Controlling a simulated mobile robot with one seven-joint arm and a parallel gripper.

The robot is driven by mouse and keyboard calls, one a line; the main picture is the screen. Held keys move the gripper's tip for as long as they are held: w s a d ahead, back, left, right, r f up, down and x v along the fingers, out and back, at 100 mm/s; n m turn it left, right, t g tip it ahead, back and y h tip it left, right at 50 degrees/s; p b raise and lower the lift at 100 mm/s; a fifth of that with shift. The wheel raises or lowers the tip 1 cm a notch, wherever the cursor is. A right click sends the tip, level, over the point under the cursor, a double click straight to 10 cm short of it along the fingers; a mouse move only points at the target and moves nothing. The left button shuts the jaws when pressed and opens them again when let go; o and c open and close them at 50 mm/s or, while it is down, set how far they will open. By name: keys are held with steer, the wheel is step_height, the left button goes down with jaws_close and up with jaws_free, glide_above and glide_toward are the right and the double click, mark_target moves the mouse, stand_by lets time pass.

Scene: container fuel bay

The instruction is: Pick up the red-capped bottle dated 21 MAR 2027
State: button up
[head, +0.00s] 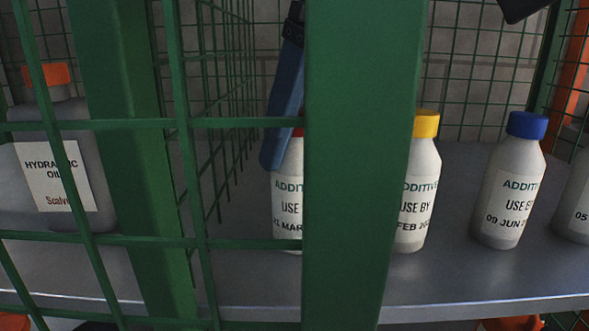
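The red-capped bottle (287,195) stands upright on the grey shelf (250,280), partly hidden behind a thick green post. Its white label shows parts of "ADDITIVE", "USE BY" and "21 MAR"; the year is hidden. Only a sliver of its red cap shows. One blue finger of my gripper (282,130) reaches down at the left of the cap and the bottle's shoulder. The other finger is hidden behind the post, so I cannot tell whether the gripper is closed or touches the bottle.
The green post (352,170) and green wire mesh (185,125) stand in front. To the right are a yellow-capped bottle (419,190), a blue-capped bottle (510,185) and a partly cut-off bottle (577,200). A hydraulic oil container (55,165) with an orange cap stands at left.

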steer(key=x, duration=0.7)
steer(key=shift+f, duration=0.25)
jaws_close()
